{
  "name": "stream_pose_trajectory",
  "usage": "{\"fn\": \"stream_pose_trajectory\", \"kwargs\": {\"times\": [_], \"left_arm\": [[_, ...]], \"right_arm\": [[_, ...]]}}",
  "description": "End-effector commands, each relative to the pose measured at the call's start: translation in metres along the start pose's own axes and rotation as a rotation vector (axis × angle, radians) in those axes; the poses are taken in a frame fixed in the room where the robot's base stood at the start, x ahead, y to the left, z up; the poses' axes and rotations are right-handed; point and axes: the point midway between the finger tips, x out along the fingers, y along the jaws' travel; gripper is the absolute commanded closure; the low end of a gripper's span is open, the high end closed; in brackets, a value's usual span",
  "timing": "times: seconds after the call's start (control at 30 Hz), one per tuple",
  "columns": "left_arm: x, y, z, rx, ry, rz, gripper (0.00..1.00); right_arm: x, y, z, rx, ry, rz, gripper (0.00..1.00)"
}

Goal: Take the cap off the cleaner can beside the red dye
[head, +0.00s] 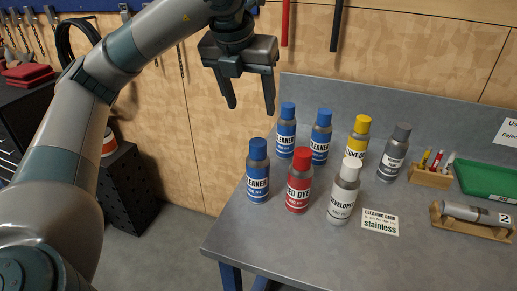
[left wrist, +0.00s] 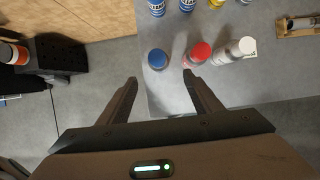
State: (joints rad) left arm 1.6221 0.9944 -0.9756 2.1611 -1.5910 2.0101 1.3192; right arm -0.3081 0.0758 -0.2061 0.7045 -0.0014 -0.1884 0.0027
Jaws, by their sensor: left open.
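The blue cleaner can (head: 258,186) stands upright at the table's left edge, left of the red dye can (head: 298,192), with its blue cap (head: 257,149) on. In the left wrist view its cap (left wrist: 157,59) lies just beyond my fingertips and roughly between them, and the red dye cap (left wrist: 201,52) is to its right. My left gripper (head: 250,110) is open and empty, pointing down, above and apart from the cans. Two other cleaner cans with blue caps (head: 288,108) (head: 322,117) stand behind. My right gripper is not in view.
A white-capped developer can (head: 342,203) stands right of the red dye. A yellow-capped can (head: 357,147) and a grey-capped can (head: 393,163) stand behind. A cleaning card (head: 380,222) lies in front. The front of the grey table (head: 290,256) is clear.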

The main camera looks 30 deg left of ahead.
Motion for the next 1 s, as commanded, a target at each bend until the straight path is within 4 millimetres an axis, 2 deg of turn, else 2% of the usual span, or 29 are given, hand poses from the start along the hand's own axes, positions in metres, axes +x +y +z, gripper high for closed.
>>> {"fn": "stream_pose_trajectory", "kwargs": {"times": [0.17,0.37,1.0], "left_arm": [[0.002,0.000,0.000,0.000,0.000,0.000,0.41],[0.014,0.000,0.000,0.001,0.003,0.000,0.41],[0.078,0.000,-0.001,0.000,0.005,0.000,0.41]], "right_arm": [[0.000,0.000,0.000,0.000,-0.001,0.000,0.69],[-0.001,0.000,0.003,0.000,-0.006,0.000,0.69],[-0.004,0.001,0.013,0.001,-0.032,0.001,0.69]]}}
